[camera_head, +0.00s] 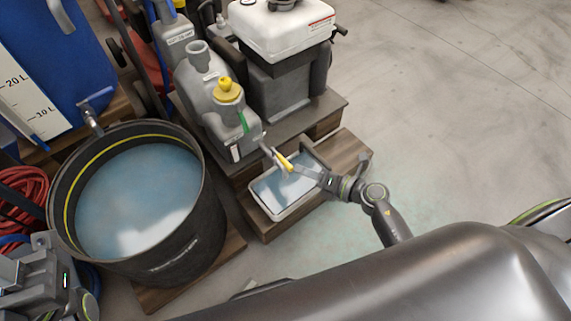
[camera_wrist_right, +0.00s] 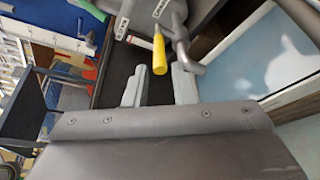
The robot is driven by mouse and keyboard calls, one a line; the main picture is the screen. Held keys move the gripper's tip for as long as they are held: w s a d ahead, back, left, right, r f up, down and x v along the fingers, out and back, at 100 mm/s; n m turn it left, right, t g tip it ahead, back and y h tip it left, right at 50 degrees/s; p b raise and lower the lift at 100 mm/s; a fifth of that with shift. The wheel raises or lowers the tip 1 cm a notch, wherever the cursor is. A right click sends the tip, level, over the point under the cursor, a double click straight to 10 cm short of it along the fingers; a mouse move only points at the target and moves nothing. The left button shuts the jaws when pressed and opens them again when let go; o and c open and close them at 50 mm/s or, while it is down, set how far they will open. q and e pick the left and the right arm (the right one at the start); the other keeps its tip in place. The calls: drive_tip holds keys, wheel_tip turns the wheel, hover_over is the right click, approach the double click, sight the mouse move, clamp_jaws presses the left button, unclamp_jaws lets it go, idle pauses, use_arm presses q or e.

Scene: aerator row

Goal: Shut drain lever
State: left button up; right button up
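The yellow-handled drain lever (camera_head: 284,161) sticks out at the lower front of a grey machine (camera_head: 225,115), above a shallow tray (camera_head: 268,208) of bluish water. In the right wrist view the yellow handle (camera_wrist_right: 159,52) points toward my gripper, with a metal pipe beside it. My right gripper (camera_head: 300,172) is close to the handle. Its two fingers (camera_wrist_right: 160,84) are apart, with the handle's end lying at the gap between their tips. I cannot tell whether either finger touches it.
A large black tub (camera_head: 197,232) of bluish water stands left of the tray. A white-topped unit (camera_head: 285,30) stands behind on a wooden platform (camera_head: 333,98). A red hose (camera_head: 20,200) lies far left. The floor at right is open.

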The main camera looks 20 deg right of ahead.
sight(286, 162)
drive_tip(key=b+x, duration=0.1)
drive_tip(key=x, duration=0.6)
clamp_jaws()
